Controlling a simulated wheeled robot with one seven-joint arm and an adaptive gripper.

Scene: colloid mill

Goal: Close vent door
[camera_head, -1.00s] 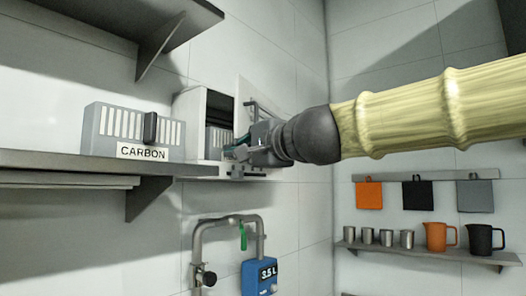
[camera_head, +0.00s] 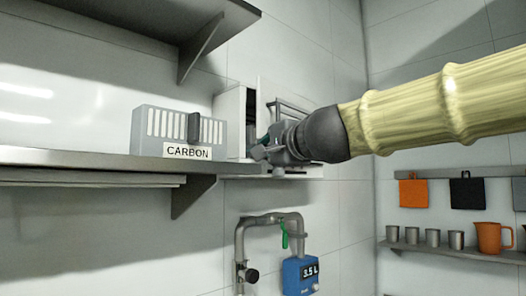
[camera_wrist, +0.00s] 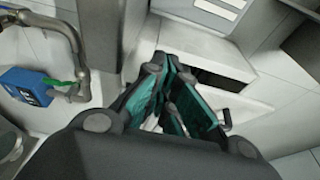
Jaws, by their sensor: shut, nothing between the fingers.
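The vent door (camera_head: 265,92) is a pale panel with a grey bar handle on the front of the white vent box (camera_head: 234,118). It stands partly open, and a narrow dark gap shows along its left edge. My gripper (camera_head: 262,151) is shut and empty, at the door's lower part. I cannot tell whether it touches the door. In the wrist view my gripper (camera_wrist: 168,95) shows its teal finger pads close together, in front of a pale surface with a dark opening. My gripper and wrist hide the door's lower part.
A grey CARBON cartridge (camera_head: 180,130) stands on the shelf (camera_head: 90,162) left of the vent box. Another shelf is above. Below are grey pipes and a blue 3.5 L meter (camera_head: 299,275).

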